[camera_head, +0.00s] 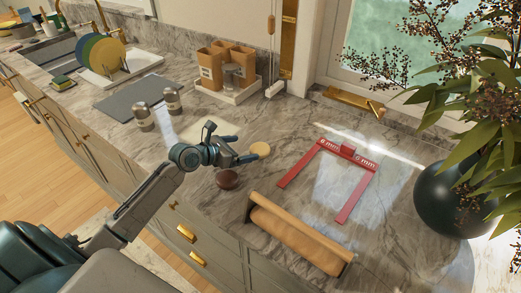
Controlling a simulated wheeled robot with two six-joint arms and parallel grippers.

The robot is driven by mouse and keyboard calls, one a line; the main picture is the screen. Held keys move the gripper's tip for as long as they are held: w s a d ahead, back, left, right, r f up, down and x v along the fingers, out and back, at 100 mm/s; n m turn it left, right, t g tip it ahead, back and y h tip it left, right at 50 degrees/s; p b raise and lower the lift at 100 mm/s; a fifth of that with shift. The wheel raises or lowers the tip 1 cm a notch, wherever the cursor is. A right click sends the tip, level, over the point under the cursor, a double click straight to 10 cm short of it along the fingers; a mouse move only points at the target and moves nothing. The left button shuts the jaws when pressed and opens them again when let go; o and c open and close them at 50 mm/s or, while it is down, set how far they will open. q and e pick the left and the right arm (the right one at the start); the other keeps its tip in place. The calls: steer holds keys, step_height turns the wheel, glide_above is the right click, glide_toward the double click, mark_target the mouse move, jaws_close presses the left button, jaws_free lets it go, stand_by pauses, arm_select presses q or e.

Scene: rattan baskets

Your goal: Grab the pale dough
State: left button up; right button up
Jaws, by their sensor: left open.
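The pale dough (260,149) is a small round yellowish piece on the marble counter (290,118), near the middle of the view. My left gripper (242,149) reaches in from the left, low over the counter. Its two fingers are spread and point right toward the pale dough, which lies just beyond the fingertips. I cannot tell whether a fingertip touches it. A dark reddish-brown round piece (227,178) lies below the gripper, nearer the counter's front edge. My right gripper is not in view.
A rolling pin on a holder (297,238) lies at the front, with a red measuring frame (347,151) behind it. A dark vase (447,202) with a plant stands right. Two shakers (144,117), a grey board (134,99) and a tray of boxes (228,94) stand farther back.

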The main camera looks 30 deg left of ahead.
mark_target(267, 147)
arm_select(q)
steer(key=shift+w+d+f, duration=0.2)
steer(key=shift+w, duration=0.2)
steer(key=shift+w+d+f, duration=0.15)
steer(key=shift+w+d, duration=0.05)
steer(key=shift+w, duration=0.1)
steer(key=shift+w+d+f, duration=0.15)
steer(key=shift+w+d, duration=0.05)
steer(key=p+x, duration=0.1)
steer(key=x, duration=0.2)
steer(key=shift+d+f, duration=0.2)
steer(key=shift+f, duration=0.05)
steer(key=shift+w+d+f, duration=0.2)
steer(key=shift+w+f, duration=0.1)
steer(key=shift+w, duration=0.05)
steer(key=c, duration=0.7)
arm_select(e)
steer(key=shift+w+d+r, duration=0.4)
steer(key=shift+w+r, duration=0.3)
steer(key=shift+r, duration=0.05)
